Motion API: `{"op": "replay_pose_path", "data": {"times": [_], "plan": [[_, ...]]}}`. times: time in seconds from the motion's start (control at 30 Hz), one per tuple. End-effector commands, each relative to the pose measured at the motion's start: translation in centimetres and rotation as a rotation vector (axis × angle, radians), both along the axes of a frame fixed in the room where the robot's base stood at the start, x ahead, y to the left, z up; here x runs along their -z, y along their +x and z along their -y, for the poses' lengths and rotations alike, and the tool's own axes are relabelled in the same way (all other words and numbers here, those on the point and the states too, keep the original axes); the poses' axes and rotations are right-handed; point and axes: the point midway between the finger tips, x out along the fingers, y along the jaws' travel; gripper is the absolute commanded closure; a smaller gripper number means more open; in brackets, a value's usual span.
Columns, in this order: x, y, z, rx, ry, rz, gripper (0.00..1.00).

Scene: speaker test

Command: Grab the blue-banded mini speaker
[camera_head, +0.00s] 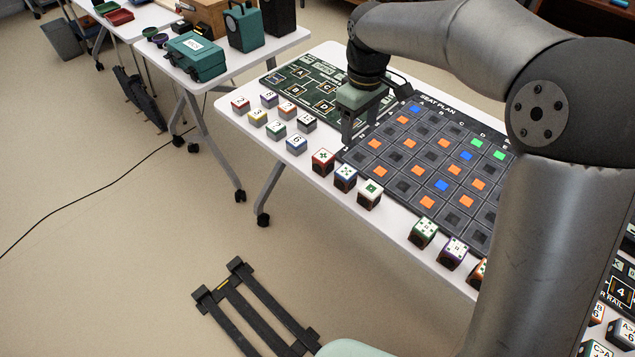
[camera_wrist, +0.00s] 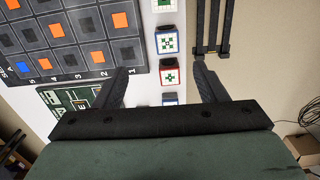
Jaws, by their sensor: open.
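The blue-banded mini speaker (camera_head: 345,177) is a small cube with a patterned pale top, standing on the white table's near edge between a red-banded cube (camera_head: 323,161) and a white one (camera_head: 369,193). In the wrist view the blue-banded cube (camera_wrist: 166,42) is beyond my fingertips, and the red-banded cube (camera_wrist: 168,73) shows between the fingers. My gripper (camera_head: 358,132) points down above the table, near the red-banded cube. In the wrist view my gripper (camera_wrist: 162,68) is open, with nothing held between the fingers.
A dark seat-plan board (camera_head: 400,160) with orange, blue and green squares lies beside the cubes. Several numbered cubes (camera_head: 276,130) stand to the left, near a green board (camera_head: 300,88). More banded cubes (camera_head: 422,233) stand to the right. A second table (camera_head: 265,45) holds cases.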

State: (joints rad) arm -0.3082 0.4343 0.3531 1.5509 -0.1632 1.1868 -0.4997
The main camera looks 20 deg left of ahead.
Motion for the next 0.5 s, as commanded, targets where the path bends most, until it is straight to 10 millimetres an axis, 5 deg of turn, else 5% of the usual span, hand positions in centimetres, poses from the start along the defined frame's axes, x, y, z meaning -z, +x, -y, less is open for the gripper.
{"op": "replay_pose_path", "data": {"times": [0.17, 0.5], "plan": [[1.9, 0.3, -0.9, -0.028, 0.003, -0.006, 0.35], [9.2, 0.2, -0.9, -0.026, 0.003, -0.006, 0.35]]}}
